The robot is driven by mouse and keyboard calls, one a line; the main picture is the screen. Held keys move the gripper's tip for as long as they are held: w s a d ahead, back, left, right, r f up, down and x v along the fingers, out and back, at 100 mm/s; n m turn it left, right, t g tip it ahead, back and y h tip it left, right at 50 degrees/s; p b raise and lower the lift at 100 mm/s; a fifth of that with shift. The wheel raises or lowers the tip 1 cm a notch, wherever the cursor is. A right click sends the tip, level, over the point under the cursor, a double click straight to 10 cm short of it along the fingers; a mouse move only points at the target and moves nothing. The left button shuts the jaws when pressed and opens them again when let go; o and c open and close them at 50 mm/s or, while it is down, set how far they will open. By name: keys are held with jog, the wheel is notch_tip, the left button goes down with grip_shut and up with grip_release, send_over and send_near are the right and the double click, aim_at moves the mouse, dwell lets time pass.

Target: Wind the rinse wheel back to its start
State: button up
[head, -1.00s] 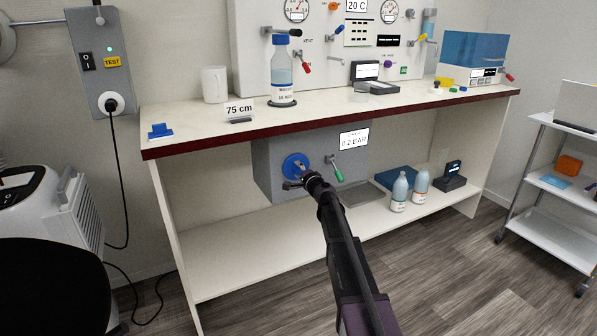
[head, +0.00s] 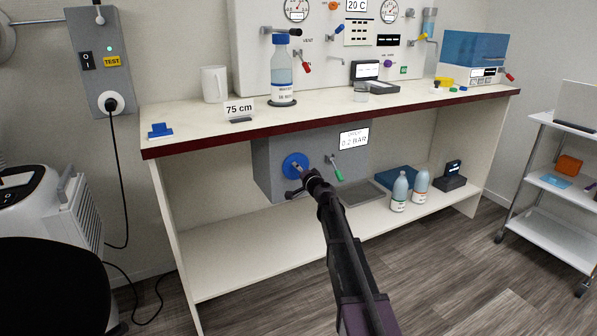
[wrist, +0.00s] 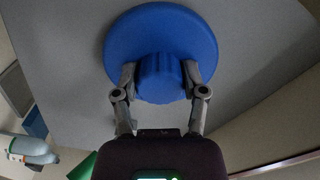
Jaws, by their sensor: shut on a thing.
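The rinse wheel (head: 290,160) is a blue disc with a raised ribbed hub, on the front of a grey box (head: 270,178) under the counter. In the wrist view the wheel (wrist: 160,25) fills the top middle. My gripper (wrist: 160,76) has one finger on each side of the hub and is shut on it. In the head view my gripper (head: 297,180) reaches the wheel from the lower right and covers part of it. A display on the box reads 0.2 BAR (head: 354,139). I cannot make out any start mark on the wheel.
A green-tipped lever (head: 338,172) sticks out of the box just right of the wheel. Two bottles (head: 400,190) stand on the lower shelf (head: 235,255) to the right, near a grey tray (head: 362,194). The shelf's left part is clear.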

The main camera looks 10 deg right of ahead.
jog(key=shift+w, duration=0.25)
jog(key=o, duration=1.1)
jog(key=shift+o, duration=0.2)
jog(key=shift+s, duration=0.1)
jog(key=shift+s, duration=0.15)
jog(key=v, duration=1.1)
jog(key=shift+s, duration=0.35)
jog(key=shift+d, duration=0.1)
